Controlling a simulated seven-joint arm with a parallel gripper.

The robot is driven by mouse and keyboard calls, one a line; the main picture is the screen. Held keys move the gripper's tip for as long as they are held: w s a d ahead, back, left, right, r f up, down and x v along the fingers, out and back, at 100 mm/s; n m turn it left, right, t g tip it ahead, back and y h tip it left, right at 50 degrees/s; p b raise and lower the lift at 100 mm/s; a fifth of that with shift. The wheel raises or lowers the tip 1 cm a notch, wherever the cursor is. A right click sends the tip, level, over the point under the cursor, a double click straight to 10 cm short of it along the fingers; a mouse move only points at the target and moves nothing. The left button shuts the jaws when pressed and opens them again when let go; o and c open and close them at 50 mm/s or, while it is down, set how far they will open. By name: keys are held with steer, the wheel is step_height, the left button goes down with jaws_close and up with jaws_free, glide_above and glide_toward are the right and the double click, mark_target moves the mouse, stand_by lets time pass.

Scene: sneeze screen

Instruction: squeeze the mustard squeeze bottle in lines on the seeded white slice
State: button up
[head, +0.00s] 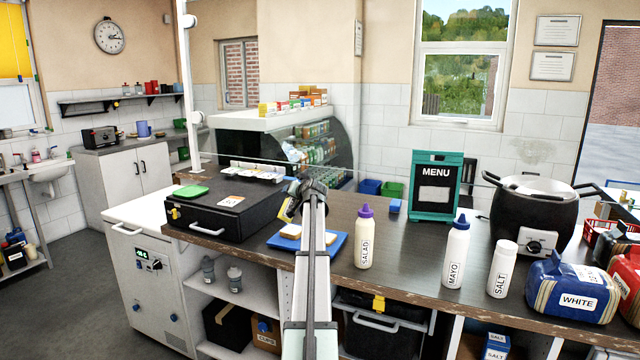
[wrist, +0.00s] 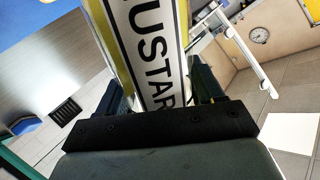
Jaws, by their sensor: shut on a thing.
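My gripper (head: 290,208) is shut on the mustard squeeze bottle, above the left part of a blue tray (head: 340,246). In the wrist view the bottle (wrist: 150,50) fills the space between my fingers (wrist: 160,95), its white label reading "MUSTAR" with yellow at the edges. The bottle's tip is out of the wrist view, and my gripper hides most of it in the head view. A pale bread slice (head: 290,232) lies on the tray, and another (head: 330,238) is partly behind my arm. I cannot make out seeds or any mustard on them.
A salad bottle (head: 364,240), a mayo bottle (head: 456,255) and a salt shaker (head: 502,270) stand on the counter to the right. A black case (head: 235,213) is on the left. A bagged white loaf (head: 570,290) and soup pot (head: 530,220) stand further right.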

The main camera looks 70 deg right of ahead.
steer(key=w+a+f+m+y, duration=0.5)
steer(key=a+f+y, duration=0.1)
steer(key=a, duration=0.2)
steer(key=shift+a, duration=0.3)
steer(key=o, duration=0.7)
steer(key=shift+a+m+t, duration=0.2)
steer(key=shift+m+t, duration=0.1)
steer(key=c, duration=0.4)
steer(key=shift+w+d+m+t+y, duration=0.25)
steer(key=shift+w+m+t+y, duration=0.15)
steer(key=shift+m+y, duration=0.55)
steer(key=shift+w+d+m+t+y, duration=0.2)
steer(key=shift+w+m+t+y, duration=0.2)
steer(key=shift+m+y, duration=0.55)
steer(key=shift+w+d+m+t+y, duration=0.3)
steer(key=shift+w+m+y, duration=0.2)
steer(key=shift+m+y, duration=0.45)
